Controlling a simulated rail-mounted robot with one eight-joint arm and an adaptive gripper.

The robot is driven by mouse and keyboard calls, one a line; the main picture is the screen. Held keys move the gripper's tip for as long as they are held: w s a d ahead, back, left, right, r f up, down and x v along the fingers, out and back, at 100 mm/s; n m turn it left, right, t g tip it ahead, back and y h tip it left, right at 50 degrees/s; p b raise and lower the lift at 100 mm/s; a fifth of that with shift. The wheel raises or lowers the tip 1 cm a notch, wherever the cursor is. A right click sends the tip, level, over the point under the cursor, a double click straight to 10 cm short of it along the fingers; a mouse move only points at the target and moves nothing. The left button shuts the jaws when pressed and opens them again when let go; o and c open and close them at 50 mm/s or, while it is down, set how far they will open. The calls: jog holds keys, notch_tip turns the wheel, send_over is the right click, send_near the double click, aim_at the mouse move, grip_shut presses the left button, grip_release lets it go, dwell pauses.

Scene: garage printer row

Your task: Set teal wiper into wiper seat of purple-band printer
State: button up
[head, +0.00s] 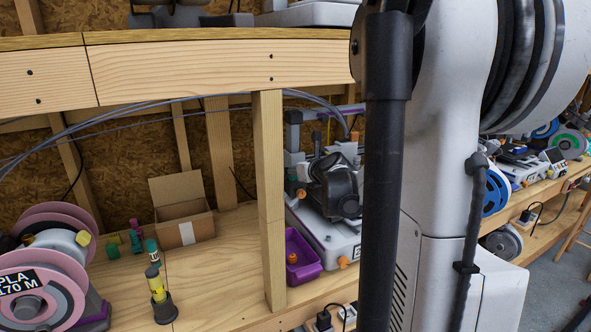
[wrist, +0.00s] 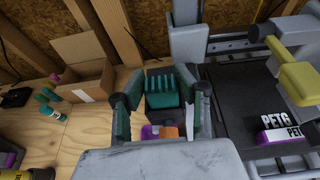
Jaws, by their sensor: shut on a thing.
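My gripper (head: 338,190) is over the left part of a grey printer (head: 345,240), which has a purple strip on its upper frame. In the wrist view my gripper (wrist: 163,92) is shut on the teal wiper (wrist: 163,90), a comb-like piece with several upright prongs between the two fingers. A dark grey block shows just below the wiper; I cannot tell whether they touch. The wiper seat is not clearly visible. In the head view the wiper is hidden by my gripper. The printer's dark bed (wrist: 240,105) lies to the right in the wrist view.
A yellow part (wrist: 300,72) and a PETG-labelled block (wrist: 282,132) are on the printer's right. A wooden post (head: 268,200) stands left of the printer. A purple bin (head: 305,272) sits at its front left. An open carton (head: 185,225) and small coloured parts lie farther left.

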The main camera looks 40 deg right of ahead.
jog(key=shift+f+b, duration=0.4)
jog(key=shift+f, duration=0.1)
jog(key=o, duration=1.1)
jog(key=v, duration=1.2)
